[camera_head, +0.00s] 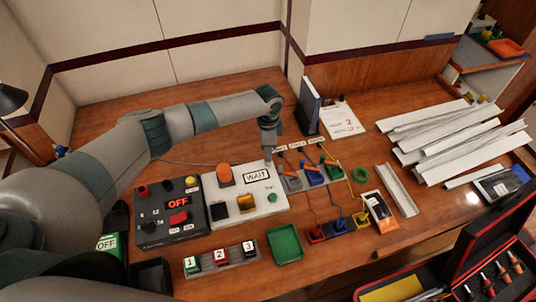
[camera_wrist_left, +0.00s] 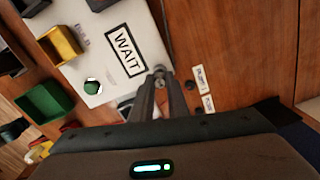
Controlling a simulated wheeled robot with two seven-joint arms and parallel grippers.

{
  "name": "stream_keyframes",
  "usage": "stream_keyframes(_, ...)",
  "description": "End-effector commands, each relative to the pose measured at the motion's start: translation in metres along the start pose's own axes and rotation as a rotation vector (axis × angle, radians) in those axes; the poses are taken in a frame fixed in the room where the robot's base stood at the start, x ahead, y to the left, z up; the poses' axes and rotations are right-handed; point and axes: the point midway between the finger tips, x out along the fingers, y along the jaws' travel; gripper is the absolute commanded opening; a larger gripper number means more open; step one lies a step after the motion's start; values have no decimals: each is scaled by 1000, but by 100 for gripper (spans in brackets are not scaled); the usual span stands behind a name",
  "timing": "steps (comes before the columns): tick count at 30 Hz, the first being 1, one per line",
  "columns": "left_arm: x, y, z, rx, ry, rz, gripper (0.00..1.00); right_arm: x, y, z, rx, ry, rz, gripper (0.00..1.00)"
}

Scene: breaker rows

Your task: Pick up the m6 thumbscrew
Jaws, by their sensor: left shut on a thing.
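My left gripper (camera_head: 268,160) reaches down from above at the back right corner of the white WAIT panel (camera_head: 257,202). In the left wrist view its fingers (camera_wrist_left: 164,82) are closed on a small grey metal thing, which looks like the m6 thumbscrew (camera_wrist_left: 159,73). The fingers hide part of it. It is too small to make out in the head view. I cannot tell whether it touches the panel or is clear of it. My right gripper is not in view.
A green tray (camera_head: 285,244) and numbered buttons (camera_head: 220,257) lie in front. White trunking (camera_head: 450,135) lies at right.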

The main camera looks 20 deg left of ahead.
Motion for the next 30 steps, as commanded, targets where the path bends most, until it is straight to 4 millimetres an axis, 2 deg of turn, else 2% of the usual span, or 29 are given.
stream_keyframes(7,-30,-1,0,3,3,-5,0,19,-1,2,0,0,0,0)
stream_keyframes(21,-82,45,-76,4,3,-3,0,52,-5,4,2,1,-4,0)
stream_keyframes(30,-101,59,-98,0,1,-2,0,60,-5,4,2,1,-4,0)
